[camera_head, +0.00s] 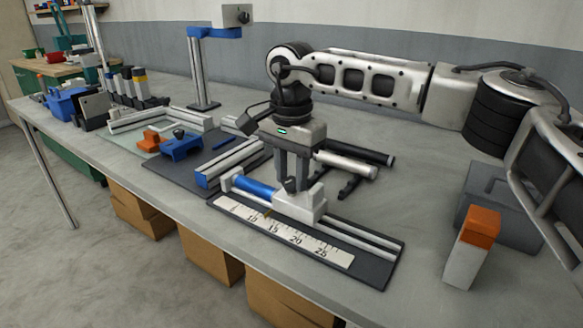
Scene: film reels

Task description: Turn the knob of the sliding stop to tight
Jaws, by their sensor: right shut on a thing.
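The sliding stop (299,205) is a white block on the rail of a dark fixture with a white ruler (283,233) along its front. Its dark knob (290,184) sits on top, between the fingers of my right gripper (291,181). The gripper points straight down from above and is shut on the knob. The fingers partly hide the knob, and I cannot read any tight or loose mark. A blue cylinder (255,187) lies on the rail to the left of the stop. My left gripper is not in view.
An orange and white block (472,248) and a grey case (503,215) stand at the right. A blue clamp (181,147) and an orange block (151,140) are at the left. A camera stand (199,75) rises behind.

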